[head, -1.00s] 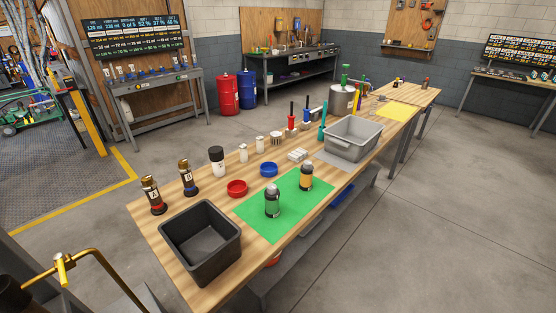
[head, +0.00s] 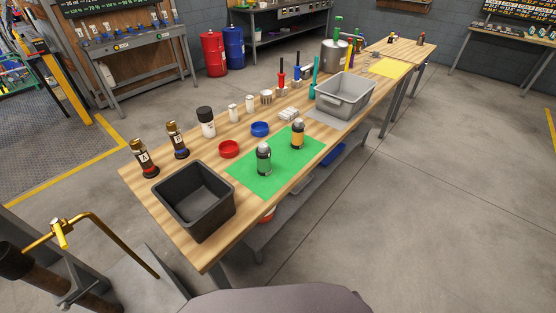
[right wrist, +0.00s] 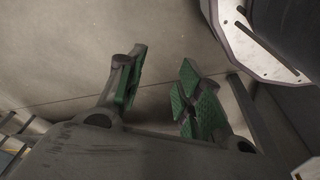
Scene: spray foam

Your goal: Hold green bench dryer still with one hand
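No gripper touches either. My right gripper (right wrist: 162,88) shows in the right wrist view, its green-padded fingers apart with nothing between them, above bare floor. My left gripper is not in view.
A black bin (head: 193,200) stands at the table's near left. Dark bottles (head: 144,158) stand at the left edge. A grey tub (head: 345,96) sits farther right. A brass pipe (head: 95,220) rises at lower left.

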